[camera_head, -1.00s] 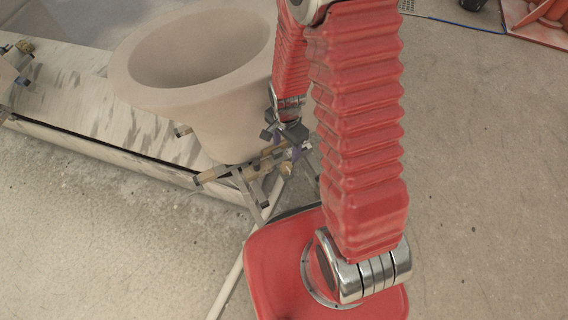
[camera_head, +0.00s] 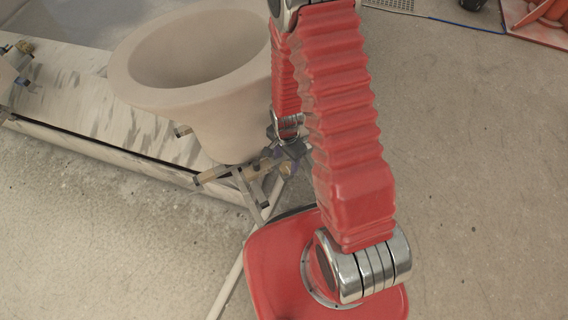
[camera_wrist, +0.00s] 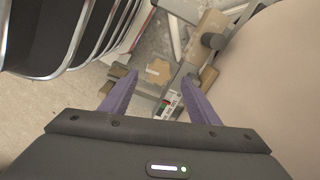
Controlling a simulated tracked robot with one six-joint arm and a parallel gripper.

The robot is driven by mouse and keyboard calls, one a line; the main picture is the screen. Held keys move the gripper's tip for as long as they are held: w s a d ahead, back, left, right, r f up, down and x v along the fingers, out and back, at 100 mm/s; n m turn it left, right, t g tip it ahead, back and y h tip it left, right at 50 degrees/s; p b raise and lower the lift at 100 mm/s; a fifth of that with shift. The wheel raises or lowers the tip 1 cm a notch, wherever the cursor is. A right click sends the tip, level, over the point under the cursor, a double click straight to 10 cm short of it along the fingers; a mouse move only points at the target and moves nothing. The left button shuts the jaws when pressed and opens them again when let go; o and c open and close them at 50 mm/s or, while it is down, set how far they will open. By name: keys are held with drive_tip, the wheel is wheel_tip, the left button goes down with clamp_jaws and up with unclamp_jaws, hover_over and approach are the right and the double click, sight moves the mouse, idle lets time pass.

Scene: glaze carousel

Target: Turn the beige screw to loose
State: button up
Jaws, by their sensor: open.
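The beige screw (camera_wrist: 158,70) shows in the wrist view as a lobed, star-like knob on a grey metal bracket. It lies between the tips of my gripper's two purple fingers (camera_wrist: 160,76). The fingers are spread, with a gap visible on each side of the knob; I cannot tell how far above it they are. In the head view my gripper (camera_head: 286,155) is beside the bracket under the large bowl, partly hidden by my arm. The screw shows there only as a small beige patch (camera_head: 285,170).
A large beige bowl (camera_head: 170,97) stands close to my gripper and fills the right of the wrist view (camera_wrist: 275,85). Metal bracket bars (camera_head: 245,187) and a stained white platform (camera_head: 95,115) are beside it.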

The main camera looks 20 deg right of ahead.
sight(286, 166)
drive_tip(key=shift+f, duration=1.8)
